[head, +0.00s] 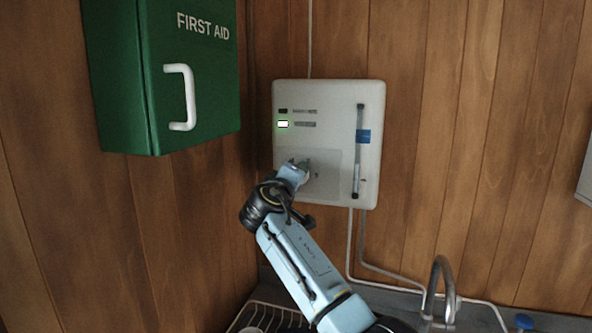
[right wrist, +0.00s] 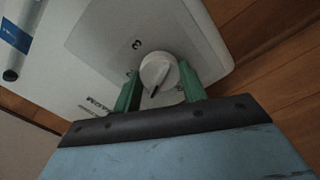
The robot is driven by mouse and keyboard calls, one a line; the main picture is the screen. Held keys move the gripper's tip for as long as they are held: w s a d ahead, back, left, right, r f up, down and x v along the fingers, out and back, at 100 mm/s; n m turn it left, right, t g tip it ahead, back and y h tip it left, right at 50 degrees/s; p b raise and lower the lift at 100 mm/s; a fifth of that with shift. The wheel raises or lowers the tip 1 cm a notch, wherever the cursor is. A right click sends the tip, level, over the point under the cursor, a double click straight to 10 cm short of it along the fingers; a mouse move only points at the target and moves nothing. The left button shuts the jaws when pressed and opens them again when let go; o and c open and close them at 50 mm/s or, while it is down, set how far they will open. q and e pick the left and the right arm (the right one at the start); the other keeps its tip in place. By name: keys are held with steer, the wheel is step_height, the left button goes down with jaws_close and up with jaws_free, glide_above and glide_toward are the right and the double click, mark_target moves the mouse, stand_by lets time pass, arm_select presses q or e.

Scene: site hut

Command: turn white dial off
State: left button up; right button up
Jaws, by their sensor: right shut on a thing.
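The white dial (right wrist: 158,70) is on the lower part of a pale wall-mounted control box (head: 345,92). It is round, with a dark pointer line that faces the bottom of the right wrist view, toward my gripper body. A numeral 3 and other printed marks show beside it. My right gripper (right wrist: 160,86) has a green finger on each side of the dial and is shut on it. In the head view my right gripper (head: 303,169) is at the box's lower left and mostly hides the dial. My left gripper is not in view.
A green first aid cabinet (head: 205,80) hangs at left. A tap (head: 438,285) and dish rack (head: 262,309) are below.

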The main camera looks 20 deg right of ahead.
steer(key=shift+f+n+p, duration=0.15)
steer(key=shift+n+p, duration=2.6)
steer(key=shift+n, duration=3.65)
steer(key=o, duration=1)
steer(key=shift+c, duration=0.2)
steer(key=b+v, duration=0.3)
steer(key=v, duration=1)
steer(key=shift+s+a, duration=0.15)
